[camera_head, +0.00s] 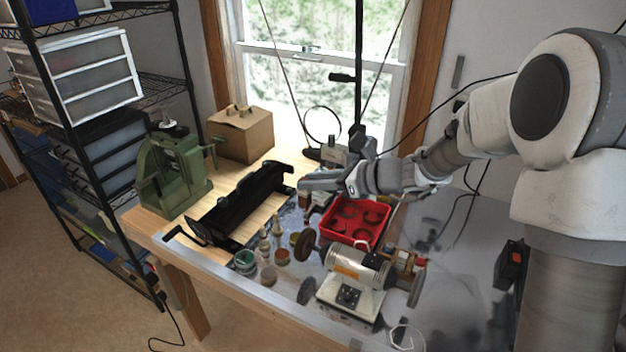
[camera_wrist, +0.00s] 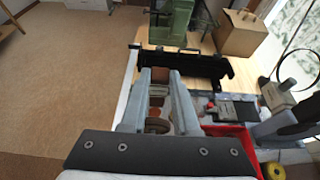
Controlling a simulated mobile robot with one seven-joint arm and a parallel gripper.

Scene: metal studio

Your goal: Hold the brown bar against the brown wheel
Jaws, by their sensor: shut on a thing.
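My gripper (camera_head: 305,186) is over the bench, left of the red tray, with its jaws closed on a small brown bar (camera_head: 304,200) that shows just below the fingers. In the wrist view my gripper (camera_wrist: 160,76) shows both grey fingers, with brownish things between and below them. The brown wheel (camera_head: 305,245) is a round disc on the left end of the white bench polisher (camera_head: 355,278). The bar is above and behind the wheel, and the two look apart in the head view.
The red tray (camera_head: 378,235) with round wells sits behind the polisher. Several small jars, including a green one (camera_head: 244,261), stand left of it. A black machine (camera_head: 240,205), a green press (camera_head: 172,170) and a cardboard box (camera_head: 241,134) fill the bench's left and back.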

